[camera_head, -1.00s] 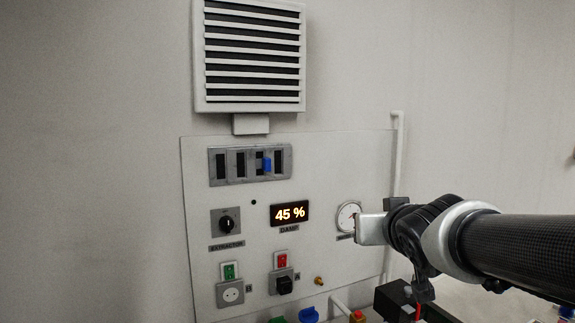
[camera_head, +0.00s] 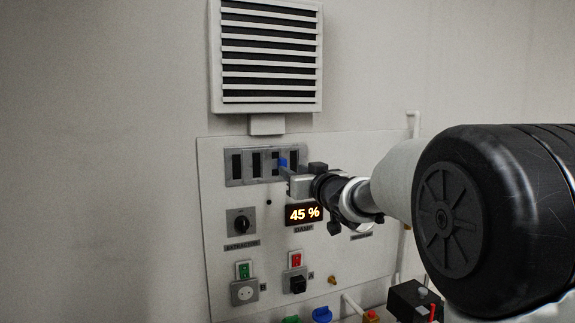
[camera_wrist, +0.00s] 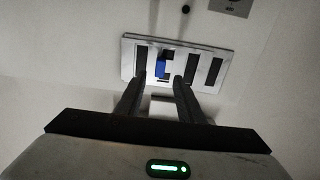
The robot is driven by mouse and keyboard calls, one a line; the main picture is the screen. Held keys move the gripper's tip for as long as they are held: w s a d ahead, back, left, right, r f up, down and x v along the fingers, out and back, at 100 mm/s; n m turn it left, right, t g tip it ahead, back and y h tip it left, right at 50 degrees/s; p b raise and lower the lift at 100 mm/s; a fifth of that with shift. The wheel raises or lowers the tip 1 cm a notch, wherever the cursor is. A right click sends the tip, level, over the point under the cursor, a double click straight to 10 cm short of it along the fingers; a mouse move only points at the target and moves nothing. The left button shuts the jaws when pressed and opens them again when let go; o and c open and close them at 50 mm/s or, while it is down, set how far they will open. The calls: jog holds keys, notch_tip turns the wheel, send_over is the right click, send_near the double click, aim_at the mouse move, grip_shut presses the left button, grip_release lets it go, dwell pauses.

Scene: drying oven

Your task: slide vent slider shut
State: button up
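The vent slider (camera_head: 250,167) is a grey plate with several dark slots and a small blue tab (camera_head: 283,162) towards its right end. It also shows in the wrist view (camera_wrist: 218,72), where the blue tab (camera_wrist: 161,66) stands left of the plate's middle. My gripper (camera_head: 287,178) is just below and beside the tab in the head view. In the wrist view its two dark fingers (camera_wrist: 157,84) are apart, with a gap between them below the plate. I cannot tell whether a finger touches the tab. My arm hides the panel's right part.
A white louvred vent (camera_head: 268,58) is above the panel (camera_head: 215,200). The wall to the left is bare.

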jog(key=p+x, duration=0.1)
jog(key=x, duration=0.5)
jog(key=shift+w, duration=0.25)
jog(key=shift+a, duration=0.1)
grip_shut()
